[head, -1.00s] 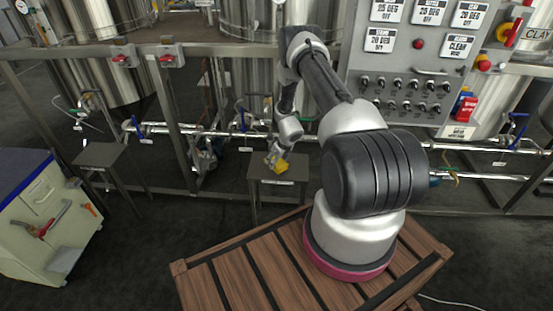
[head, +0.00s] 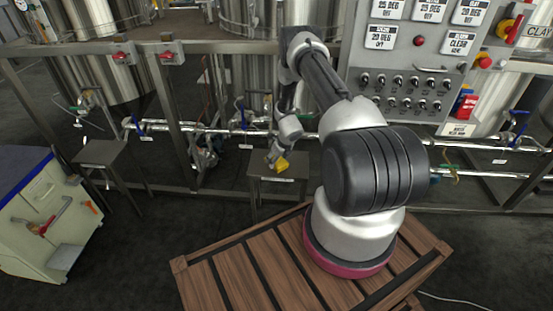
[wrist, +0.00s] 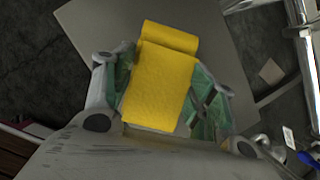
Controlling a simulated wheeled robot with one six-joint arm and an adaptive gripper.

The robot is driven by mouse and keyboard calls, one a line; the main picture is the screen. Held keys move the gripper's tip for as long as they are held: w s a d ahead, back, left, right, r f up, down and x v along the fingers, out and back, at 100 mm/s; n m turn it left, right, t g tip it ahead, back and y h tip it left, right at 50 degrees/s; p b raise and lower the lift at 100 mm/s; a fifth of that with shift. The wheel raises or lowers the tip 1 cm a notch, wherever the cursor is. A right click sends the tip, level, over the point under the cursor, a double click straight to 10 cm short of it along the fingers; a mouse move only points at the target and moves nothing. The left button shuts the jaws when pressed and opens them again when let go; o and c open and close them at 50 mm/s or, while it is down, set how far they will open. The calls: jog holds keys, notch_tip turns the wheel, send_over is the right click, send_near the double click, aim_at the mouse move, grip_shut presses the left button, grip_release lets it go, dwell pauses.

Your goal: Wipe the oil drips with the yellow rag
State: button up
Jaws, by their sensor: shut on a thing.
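The yellow rag (wrist: 158,85) is between the two fingers of my gripper (wrist: 163,90) in the wrist view, one finger on each side. In the head view the rag (head: 282,164) shows at the tip of my gripper (head: 275,160), over the small grey stand (head: 290,187) in front of the pipes. The stand's grey top also shows under the rag in the wrist view (wrist: 90,22). I cannot tell whether the rag touches it. No oil drips are clearly visible in either view; the rag and gripper hide part of the top.
A second small grey stand (head: 100,153) is at the left, near a cream cabinet with a blue top (head: 22,160). Steel pipes with blue-handled valves (head: 210,131) run behind the stands. A control panel (head: 410,65) is at upper right.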

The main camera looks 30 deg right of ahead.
jog(key=shift+f, duration=0.45)
